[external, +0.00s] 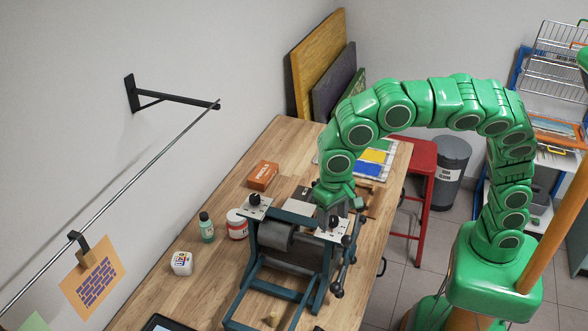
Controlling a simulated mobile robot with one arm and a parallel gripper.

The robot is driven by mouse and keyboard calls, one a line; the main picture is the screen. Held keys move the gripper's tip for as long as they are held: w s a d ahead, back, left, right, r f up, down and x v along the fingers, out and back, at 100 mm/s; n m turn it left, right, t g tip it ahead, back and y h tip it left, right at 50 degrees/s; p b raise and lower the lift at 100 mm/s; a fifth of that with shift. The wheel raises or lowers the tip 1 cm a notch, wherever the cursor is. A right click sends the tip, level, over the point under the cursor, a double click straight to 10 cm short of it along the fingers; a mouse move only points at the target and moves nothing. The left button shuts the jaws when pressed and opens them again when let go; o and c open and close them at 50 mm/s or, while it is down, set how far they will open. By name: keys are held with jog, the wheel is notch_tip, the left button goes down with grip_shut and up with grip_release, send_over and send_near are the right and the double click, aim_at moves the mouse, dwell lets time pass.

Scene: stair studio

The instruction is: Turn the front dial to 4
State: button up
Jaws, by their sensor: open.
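A small printing press (283,262) with a blue-green frame and a grey roller stands on the wooden table. It carries two black dials on white plates. One dial (254,200) is at the upper left and stands clear. The other dial (333,222) is on the right-hand plate, nearer my arm, and is mostly hidden by my gripper. My gripper (334,213) points down over this dial, open, with its fingers at or around the knob. I cannot tell whether they touch it. The dial numbers are too small to read.
A metal rail (130,175) runs along the left. A red stool (420,180) and grey bin (451,170) stand beyond the table.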

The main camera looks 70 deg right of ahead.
aim_at(332, 218)
jog(key=shift+r, duration=0.1)
jog(key=shift+a+r, duration=0.15)
jog(key=shift+r, duration=3.65)
jog(key=s+d+f, duration=0.1)
jog(key=s+d, duration=0.2)
jog(key=d, duration=0.4)
jog(key=s+d+f+g, duration=0.1)
jog(key=s+d, duration=0.1)
jog(key=d, duration=0.4)
jog(key=s+d+f, duration=0.1)
jog(key=s+d, duration=0.2)
jog(key=d, duration=0.4)
jog(key=s+d+f+n, duration=0.2)
jog(key=s+d+f, duration=0.1)
jog(key=s, duration=0.4)
jog(key=s+d+f+n, duration=0.2)
jog(key=s+d, duration=0.3)
jog(key=s, duration=0.3)
jog(key=s+d+f+n, duration=0.1)
jog(key=s+d+f, duration=0.3)
jog(key=s, duration=0.4)
jog(key=shift+d+f+n+g, duration=0.2)
jog(key=shift+f+n+g, duration=0.1)
jog(key=shift+f+n, duration=0.1)
